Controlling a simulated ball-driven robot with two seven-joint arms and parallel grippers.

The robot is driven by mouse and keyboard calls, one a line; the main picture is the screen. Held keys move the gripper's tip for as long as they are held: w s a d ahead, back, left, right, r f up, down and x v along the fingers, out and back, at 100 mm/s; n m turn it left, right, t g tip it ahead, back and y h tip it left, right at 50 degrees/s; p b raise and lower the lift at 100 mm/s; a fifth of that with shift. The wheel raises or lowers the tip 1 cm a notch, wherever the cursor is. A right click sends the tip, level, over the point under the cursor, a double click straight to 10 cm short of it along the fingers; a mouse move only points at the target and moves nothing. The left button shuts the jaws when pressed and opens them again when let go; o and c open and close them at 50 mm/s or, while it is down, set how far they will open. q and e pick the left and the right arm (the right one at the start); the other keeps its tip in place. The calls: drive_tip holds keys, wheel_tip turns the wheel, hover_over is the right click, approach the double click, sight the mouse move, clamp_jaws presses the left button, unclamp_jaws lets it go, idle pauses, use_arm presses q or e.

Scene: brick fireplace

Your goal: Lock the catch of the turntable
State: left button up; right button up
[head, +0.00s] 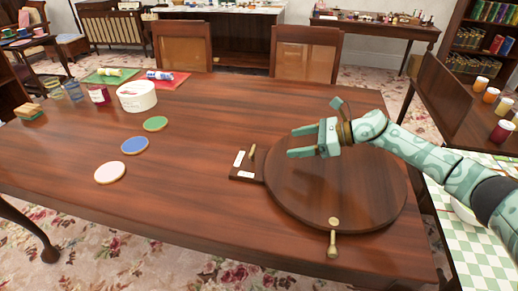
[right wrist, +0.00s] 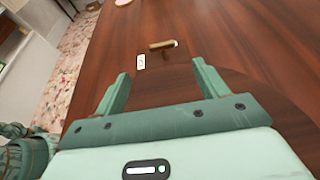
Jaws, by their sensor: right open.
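The turntable (head: 340,190) is a round dark wooden disc at the right end of the table. Its catch (head: 247,165) is a small wooden block at the disc's left edge, with white labels and a brass lever (head: 253,152). The lever also shows in the right wrist view (right wrist: 162,44), ahead of the fingers, with one white label (right wrist: 140,62) beside it. A brass handle (head: 333,240) sits at the disc's front edge. My right gripper (head: 291,142) is open and empty above the disc's back left part, its fingers pointing left, apart from the catch. My left gripper is out of view.
White, blue and green round coasters (head: 134,146) lie left of centre on the table (head: 200,200). Two chairs (head: 305,55) are behind the table. The wood left of the catch is clear.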

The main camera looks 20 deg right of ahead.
sight(254, 150)
drive_tip(key=x, duration=0.4)
drive_tip(key=b+x, duration=0.1)
drive_tip(key=x, duration=0.3)
drive_tip(key=b+x, duration=0.1)
drive_tip(key=x, duration=0.2)
drive_tip(key=shift+w+a+f, duration=0.1)
drive_tip(key=shift+w+f, duration=0.25)
drive_tip(key=shift+f, duration=0.05)
drive_tip(key=shift+w+a, duration=0.1)
drive_tip(key=shift+a, duration=0.1)
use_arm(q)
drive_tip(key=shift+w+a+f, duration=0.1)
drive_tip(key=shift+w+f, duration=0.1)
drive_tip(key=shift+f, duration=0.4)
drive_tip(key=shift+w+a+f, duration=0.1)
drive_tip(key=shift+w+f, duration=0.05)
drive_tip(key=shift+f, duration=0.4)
use_arm(e)
drive_tip(key=c, duration=1)
